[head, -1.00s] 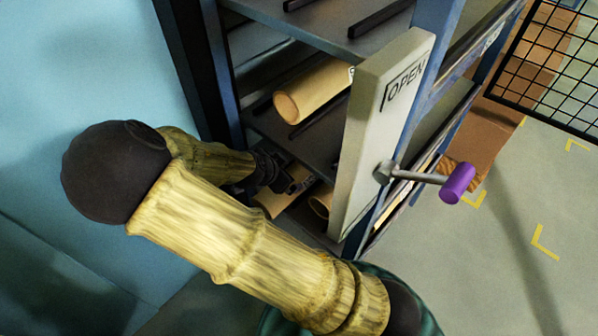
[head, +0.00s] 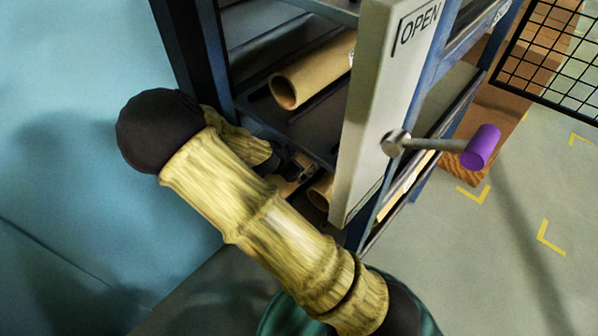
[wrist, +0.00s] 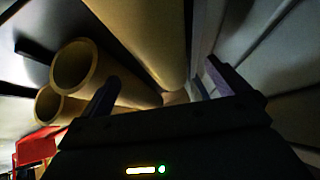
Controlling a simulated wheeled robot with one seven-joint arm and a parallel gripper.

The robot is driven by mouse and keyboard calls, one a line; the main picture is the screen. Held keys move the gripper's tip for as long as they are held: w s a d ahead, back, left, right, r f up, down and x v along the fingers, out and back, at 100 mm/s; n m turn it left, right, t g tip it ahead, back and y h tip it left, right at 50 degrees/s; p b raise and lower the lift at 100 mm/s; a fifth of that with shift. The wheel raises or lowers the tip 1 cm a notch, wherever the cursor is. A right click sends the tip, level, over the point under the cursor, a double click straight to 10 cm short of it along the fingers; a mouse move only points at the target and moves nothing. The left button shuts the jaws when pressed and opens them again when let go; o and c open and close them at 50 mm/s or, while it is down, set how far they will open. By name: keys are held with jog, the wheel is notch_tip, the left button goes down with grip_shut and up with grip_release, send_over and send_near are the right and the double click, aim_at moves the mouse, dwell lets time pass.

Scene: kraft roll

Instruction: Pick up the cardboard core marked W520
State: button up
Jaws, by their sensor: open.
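Several tan cardboard cores lie on the rack shelves. One core (head: 318,68) is on the upper visible shelf, with a scrap of a label at its far end that I cannot read. Two more cores (head: 321,190) show partly on the shelf below, beside my gripper (head: 300,168). In the wrist view my gripper (wrist: 160,88) is open, its two dark fingers apart. A large core (wrist: 140,30) lies ahead of and above the fingers. Two open-ended cores (wrist: 110,80) lie to the left, by the left finger. I see no W520 mark, so I cannot tell which core bears it.
A pale door panel marked OPEN (head: 385,110), with a purple-ended handle (head: 480,147), stands just right of my gripper. A dark rack post (head: 187,70) stands left. A red object (wrist: 35,147) is low left in the wrist view.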

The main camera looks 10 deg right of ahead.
jog(key=shift+x, duration=1)
jog(key=shift+f, duration=0.1)
jog(key=b+x, duration=0.4)
jog(key=x, duration=0.1)
jog(key=shift+s+a+f, duration=0.1)
jog(key=shift+a+f, duration=0.1)
jog(key=shift+f, duration=0.1)
jog(key=shift+r, duration=0.1)
jog(key=c, duration=1.3)
jog(key=shift+r+p, duration=0.2)
jog(key=shift+p, duration=0.1)
